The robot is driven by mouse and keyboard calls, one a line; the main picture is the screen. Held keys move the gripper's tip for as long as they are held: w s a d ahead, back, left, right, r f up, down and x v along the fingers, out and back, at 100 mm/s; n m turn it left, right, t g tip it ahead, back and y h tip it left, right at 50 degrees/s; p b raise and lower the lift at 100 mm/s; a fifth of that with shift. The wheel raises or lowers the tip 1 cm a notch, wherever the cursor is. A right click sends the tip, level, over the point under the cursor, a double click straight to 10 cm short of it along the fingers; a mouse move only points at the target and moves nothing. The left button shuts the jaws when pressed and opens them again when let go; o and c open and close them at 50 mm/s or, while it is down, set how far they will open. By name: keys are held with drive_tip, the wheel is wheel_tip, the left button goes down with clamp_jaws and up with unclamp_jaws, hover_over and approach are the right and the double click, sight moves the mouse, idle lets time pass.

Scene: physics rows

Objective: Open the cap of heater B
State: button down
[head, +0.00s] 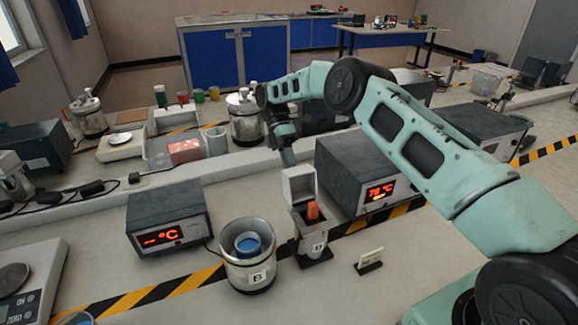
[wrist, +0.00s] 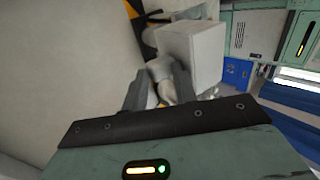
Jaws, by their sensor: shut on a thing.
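A small square heater (head: 312,240) with a light grey body stands right of centre in the head view. Its letter plate is too small to read surely. Its pale box-shaped cap (head: 299,184) stands raised at the back, with an orange thing (head: 312,212) showing in the opening. The cap is large in the wrist view (wrist: 192,50). My gripper (head: 288,158) is behind and above the cap, fingers pointing down. In the wrist view my gripper (wrist: 160,82) is shut on a pale part beside the cap, apparently belonging to it; the contact is partly hidden.
A round metal pot (head: 248,272) with a blue inside and a plate like B stands left of the heater. Display boxes (head: 168,214) and (head: 365,172) flank them. A small card stand (head: 370,261) is at front right. Striped tape crosses the bench.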

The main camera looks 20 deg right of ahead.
drive_tip(key=shift+s+f+g, duration=0.4)
drive_tip(key=shift+s+f, duration=0.45)
drive_tip(key=shift+f, duration=0.05)
drive_tip(key=c, duration=1.2)
unclamp_jaws()
drive_tip(key=shift+c, duration=0.2)
drive_tip(key=shift+s, duration=0.1)
wheel_tip(320, 180, up, 13)
drive_tip(key=w+p, duration=0.1)
drive_tip(key=shift+w+f+t, duration=0.15)
drive_tip(key=shift+f+t, duration=0.05)
drive_tip(key=shift+t, duration=0.2)
